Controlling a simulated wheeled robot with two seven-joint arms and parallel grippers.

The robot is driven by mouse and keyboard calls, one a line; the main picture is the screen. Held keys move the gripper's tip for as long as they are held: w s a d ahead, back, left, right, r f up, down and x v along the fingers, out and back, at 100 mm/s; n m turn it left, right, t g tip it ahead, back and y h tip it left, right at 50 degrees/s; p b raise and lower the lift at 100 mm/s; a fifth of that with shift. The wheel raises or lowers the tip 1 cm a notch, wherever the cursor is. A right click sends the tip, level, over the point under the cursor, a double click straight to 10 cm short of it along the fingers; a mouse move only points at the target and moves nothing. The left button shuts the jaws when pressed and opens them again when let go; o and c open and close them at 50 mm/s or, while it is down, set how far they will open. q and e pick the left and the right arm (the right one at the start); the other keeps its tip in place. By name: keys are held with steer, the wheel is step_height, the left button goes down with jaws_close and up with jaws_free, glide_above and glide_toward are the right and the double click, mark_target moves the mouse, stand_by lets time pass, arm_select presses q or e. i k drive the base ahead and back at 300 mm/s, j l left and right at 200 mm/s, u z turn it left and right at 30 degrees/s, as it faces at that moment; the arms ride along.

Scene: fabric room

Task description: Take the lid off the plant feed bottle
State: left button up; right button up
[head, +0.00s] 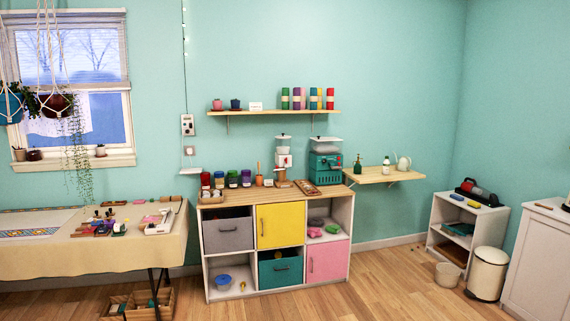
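A small pale bottle (386,168) with a dark reddish band stands upright on the wooden wall shelf (398,177) to the right of the cube cabinet. It may be the plant feed bottle, but its label is too small to read, and I cannot make out its lid clearly. A dark green pump bottle (357,166) stands to its left on the same shelf. A white watering can (404,163) stands close to its right. Neither of my grippers is in view.
A cloth-covered table (60,255) is at left. A bin (487,273) and low white shelf stand at right. Wooden floor (395,285) is clear in front.

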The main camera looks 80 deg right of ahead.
mark_target(386, 165)
steer(key=z, duration=3.55)
steer(key=i+z, duration=0.25)
steer(key=i, duration=3)
steer(key=i+l+u, duration=0.15)
steer(key=i, duration=0.4)
steer(key=i+l+u, duration=0.15)
steer(key=i, duration=0.4)
steer(key=i+l+u, duration=0.2)
steer(key=i, duration=0.35)
